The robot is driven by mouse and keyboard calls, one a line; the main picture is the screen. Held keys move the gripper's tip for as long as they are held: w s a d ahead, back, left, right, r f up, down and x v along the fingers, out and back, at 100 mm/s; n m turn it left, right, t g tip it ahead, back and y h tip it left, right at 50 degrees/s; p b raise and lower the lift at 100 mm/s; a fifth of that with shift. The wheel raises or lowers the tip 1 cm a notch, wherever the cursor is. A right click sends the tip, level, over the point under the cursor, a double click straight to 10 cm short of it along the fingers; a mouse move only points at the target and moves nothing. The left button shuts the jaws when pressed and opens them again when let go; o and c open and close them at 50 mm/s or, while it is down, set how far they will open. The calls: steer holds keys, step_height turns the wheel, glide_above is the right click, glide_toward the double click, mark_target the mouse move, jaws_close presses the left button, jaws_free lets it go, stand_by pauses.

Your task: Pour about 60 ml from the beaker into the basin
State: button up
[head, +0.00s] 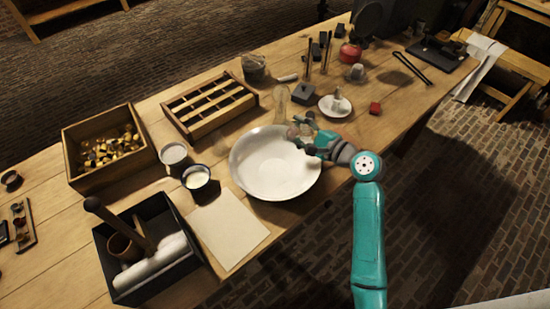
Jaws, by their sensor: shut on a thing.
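The basin (262,175) is a wide, shallow white bowl near the middle of the bench. My gripper (298,126) is over the basin's far right rim, with my teal arm reaching in from the right. It is shut on the small clear glass beaker (292,131), which is mostly hidden by the fingers and hard to make out against the white basin. I cannot tell the beaker's tilt or how much liquid is in it. No stream of liquid is visible.
A tall clear glass vessel (281,100) stands just behind the gripper. A slotted wooden rack (209,104) is behind the basin. Two cups, one a white-filled cup (196,177), stand left. A white dish (334,113) is right. A paper sheet (228,228) lies in front.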

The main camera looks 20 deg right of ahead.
steer(key=shift+r+n, duration=0.2)
steer(key=shift+n, duration=0.1)
steer(key=shift+f+n+h, duration=0.3)
steer(key=shift+f+n, duration=0.05)
steer(key=shift+n, duration=0.35)
stand_by(1.0)
steer(key=shift+s+a+f+n+h, duration=0.15)
steer(key=shift+a+f+n, duration=0.05)
steer(key=shift+a+n, duration=0.2)
steer(key=shift+s+a+f+n+h, duration=0.15)
steer(key=shift+a+n, duration=0.15)
steer(key=shift+a, duration=0.2)
stand_by(0.8)
steer(key=shift+r, duration=0.1)
